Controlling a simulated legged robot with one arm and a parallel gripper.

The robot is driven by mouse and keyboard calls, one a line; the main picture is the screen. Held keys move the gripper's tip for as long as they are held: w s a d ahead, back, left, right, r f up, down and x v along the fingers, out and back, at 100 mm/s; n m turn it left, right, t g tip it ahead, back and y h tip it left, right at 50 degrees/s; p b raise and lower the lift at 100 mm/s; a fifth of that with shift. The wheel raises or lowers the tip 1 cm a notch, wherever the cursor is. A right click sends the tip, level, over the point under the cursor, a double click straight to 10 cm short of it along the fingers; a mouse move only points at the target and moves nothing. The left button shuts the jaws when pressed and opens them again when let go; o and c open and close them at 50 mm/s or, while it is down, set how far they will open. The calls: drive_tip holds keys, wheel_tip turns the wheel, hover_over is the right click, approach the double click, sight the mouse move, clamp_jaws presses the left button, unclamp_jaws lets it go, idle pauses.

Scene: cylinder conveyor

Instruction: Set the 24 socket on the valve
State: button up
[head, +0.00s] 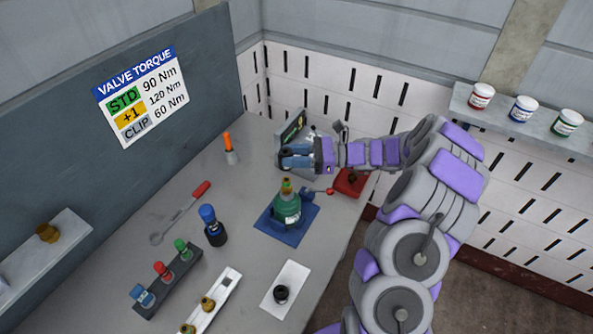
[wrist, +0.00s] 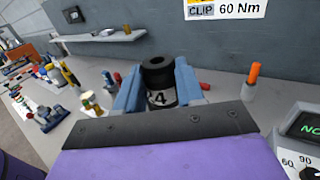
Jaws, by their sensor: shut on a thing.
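My gripper (head: 296,157) is at the far end of the bench, beside the display box. The socket's open black end faces away from my palm. In the head view the socket is hidden at the fingers. The valve (head: 287,209) is a green body with a brass top, standing upright on a blue mat (head: 270,229), apart from my gripper and nearer the camera.
A display box (head: 292,128) stands by my gripper; its dial shows in the wrist view (wrist: 308,170). An orange-handled tool (head: 230,148), a red-handled wrench (head: 182,211), a blue-topped tool (head: 212,226), a dark rack (head: 168,285) and a white card (head: 285,283) occupy the bench. A red block (head: 349,183) lies right.

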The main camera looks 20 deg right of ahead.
drive_tip(key=shift+w+a+r, duration=0.15)
drive_tip(key=shift+w+r, duration=0.1)
drive_tip(key=shift+w, duration=0.1)
wheel_tip(320, 180, down, 6)
drive_tip(key=b, duration=0.4)
drive_tip(key=shift+d+f, duration=0.15)
drive_tip(key=shift+d, duration=0.05)
drive_tip(key=shift+s+d, duration=0.1)
drive_tip(key=shift+a+p, duration=0.2)
drive_tip(key=shift+p, duration=0.2)
drive_tip(key=shift+d+p, duration=0.1)
drive_tip(key=shift+p, duration=0.25)
idle(0.6)
drive_tip(key=shift+f+b, duration=0.5)
drive_tip(key=shift+f, duration=1.75)
drive_tip(key=o, duration=1.2)
